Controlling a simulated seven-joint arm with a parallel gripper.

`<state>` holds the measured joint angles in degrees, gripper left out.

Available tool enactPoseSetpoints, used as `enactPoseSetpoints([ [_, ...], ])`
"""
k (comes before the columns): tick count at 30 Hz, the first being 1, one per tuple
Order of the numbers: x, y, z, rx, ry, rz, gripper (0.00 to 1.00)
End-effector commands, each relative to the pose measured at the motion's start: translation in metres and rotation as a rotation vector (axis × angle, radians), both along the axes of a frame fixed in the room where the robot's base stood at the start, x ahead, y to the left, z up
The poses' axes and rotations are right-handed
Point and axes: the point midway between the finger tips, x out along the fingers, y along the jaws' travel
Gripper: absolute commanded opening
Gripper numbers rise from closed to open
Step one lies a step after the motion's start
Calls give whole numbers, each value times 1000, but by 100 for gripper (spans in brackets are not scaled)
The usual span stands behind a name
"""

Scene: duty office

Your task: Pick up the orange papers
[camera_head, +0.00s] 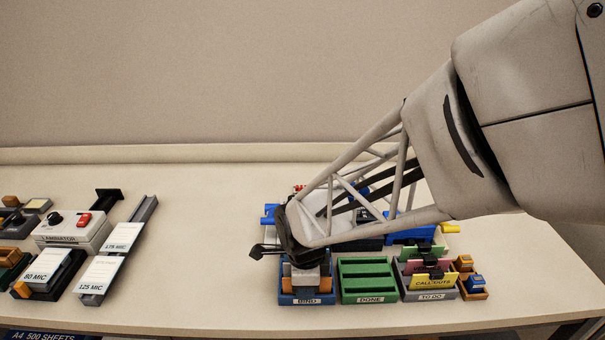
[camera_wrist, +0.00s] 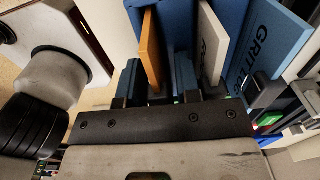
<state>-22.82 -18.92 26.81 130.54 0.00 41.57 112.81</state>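An upright orange sheet (camera_wrist: 151,50), which looks like the orange papers, stands edge-on in the wrist view. My gripper (camera_wrist: 158,78) is open there, with one dark finger on each side of the sheet's line. The sheet is nearer the left finger, with a gap to the right one. I cannot tell how deep it sits between the fingers. In the head view my arm's end hangs over the blue BIND tray (camera_head: 307,300) and the items behind it.
In the wrist view a white panel (camera_wrist: 211,45) and a blue lettered panel (camera_wrist: 266,48) stand close on the right. In the head view a green DONE tray (camera_head: 369,285) and a grey TO DO tray (camera_head: 431,296) stand at right. The table's middle (camera_head: 200,270) is clear.

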Motion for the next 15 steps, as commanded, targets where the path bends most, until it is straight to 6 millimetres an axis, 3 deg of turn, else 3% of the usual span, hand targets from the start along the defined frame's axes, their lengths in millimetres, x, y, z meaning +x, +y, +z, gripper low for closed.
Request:
enactPoseSetpoints([
  [12,0,0,0,0,0,0,31],
  [15,0,0,0,0,0,0,16],
])
